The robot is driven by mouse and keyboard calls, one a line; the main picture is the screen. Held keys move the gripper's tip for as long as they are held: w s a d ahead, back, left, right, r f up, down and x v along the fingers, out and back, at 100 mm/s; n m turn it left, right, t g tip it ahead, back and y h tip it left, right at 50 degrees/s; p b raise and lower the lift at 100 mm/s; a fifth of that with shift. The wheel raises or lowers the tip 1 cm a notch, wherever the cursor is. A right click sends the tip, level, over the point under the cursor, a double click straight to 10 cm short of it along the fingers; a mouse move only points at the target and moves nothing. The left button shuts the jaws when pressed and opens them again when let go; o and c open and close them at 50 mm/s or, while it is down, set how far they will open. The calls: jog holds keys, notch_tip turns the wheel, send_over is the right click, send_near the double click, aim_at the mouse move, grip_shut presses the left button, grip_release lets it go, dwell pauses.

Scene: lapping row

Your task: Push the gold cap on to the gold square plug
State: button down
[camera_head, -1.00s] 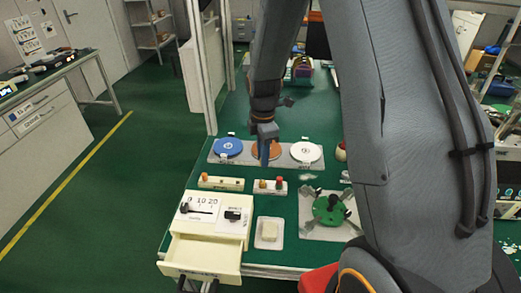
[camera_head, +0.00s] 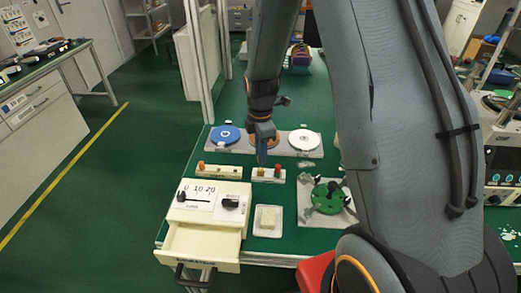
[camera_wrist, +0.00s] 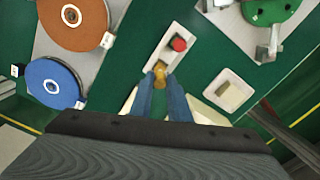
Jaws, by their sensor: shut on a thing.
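My gripper (camera_head: 261,160) has blue fingers pointing down over a small white block (camera_head: 268,179). In the wrist view its fingertips (camera_wrist: 160,80) are shut on the gold cap (camera_wrist: 160,67). The cap is over the near end of the white block (camera_wrist: 154,50), in line with a red piece (camera_wrist: 179,44) on the same block. In the head view a gold piece (camera_head: 261,171) shows right under the fingertips, beside the red piece (camera_head: 277,170). The gold square plug cannot be told apart from the cap; whether they touch is unclear.
A second white block (camera_head: 218,172) with an orange piece lies to the left. Behind are a blue disc (camera_head: 225,135), an orange disc and a white disc (camera_head: 304,140). A green fixture (camera_head: 328,197), a pale tray (camera_head: 267,220) and a cream drawer box (camera_head: 180,240) stand nearer.

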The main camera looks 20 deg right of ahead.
jog(key=shift+f, duration=0.7)
dwell(1.7)
jog(key=shift+f+b, duration=0.4)
jog(key=shift+f, duration=0.8)
jog(key=c, duration=1.6)
grip_release()
notch_tip(320, 180, up, 7)
jog(key=shift+f+b, duration=0.15)
jog(key=shift+b, duration=0.65)
jog(key=shift+r, duration=0.55)
